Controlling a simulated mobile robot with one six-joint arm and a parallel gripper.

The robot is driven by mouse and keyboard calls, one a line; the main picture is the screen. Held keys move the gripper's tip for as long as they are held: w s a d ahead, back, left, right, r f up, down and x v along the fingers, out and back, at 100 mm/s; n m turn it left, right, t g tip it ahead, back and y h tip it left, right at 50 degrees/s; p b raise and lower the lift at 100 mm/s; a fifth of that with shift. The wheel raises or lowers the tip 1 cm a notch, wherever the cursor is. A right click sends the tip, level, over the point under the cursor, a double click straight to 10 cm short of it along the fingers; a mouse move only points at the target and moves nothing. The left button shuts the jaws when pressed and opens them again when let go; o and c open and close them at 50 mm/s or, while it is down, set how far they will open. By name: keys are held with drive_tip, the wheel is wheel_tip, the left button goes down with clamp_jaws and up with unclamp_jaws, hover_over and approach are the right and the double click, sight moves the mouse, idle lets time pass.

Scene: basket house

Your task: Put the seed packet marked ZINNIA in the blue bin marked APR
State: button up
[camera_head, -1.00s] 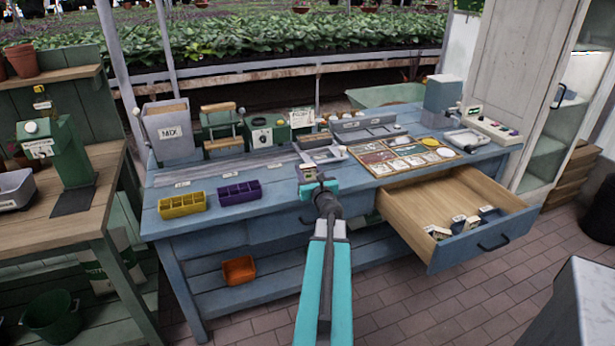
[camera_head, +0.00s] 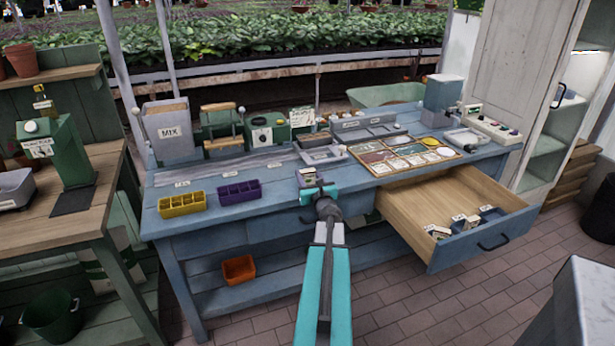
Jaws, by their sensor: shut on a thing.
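My gripper (camera_head: 318,191) is at the front of the blue bench, near its middle, shut on a small pale thing (camera_head: 308,177) that looks like a packet. My gripper partly hides it, and no marking on it can be read. The open drawer (camera_head: 438,202) at the right holds small blue bins (camera_head: 490,213) near its front, with white tags too small to read; I cannot tell which is APR. Small pale packets or tags (camera_head: 440,232) show beside them.
A yellow tray (camera_head: 182,206) and a purple tray (camera_head: 239,192) stand left of my gripper. A board with round patches (camera_head: 405,155) lies at the right. An orange bin (camera_head: 239,269) sits on the lower shelf. The rear of the drawer is bare.

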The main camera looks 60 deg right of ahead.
sight(309, 178)
drive_tip(key=shift+f, duration=0.15)
drive_tip(key=o, duration=1)
drive_tip(key=shift+p, duration=0.55)
drive_tip(key=shift+s+a, duration=0.2)
drive_tip(key=shift+b+v, duration=1.1)
drive_tip(key=shift+v, duration=1.2)
drive_tip(key=p+v, duration=0.1)
drive_tip(key=v, duration=0.5)
drive_tip(key=shift+p, duration=0.35)
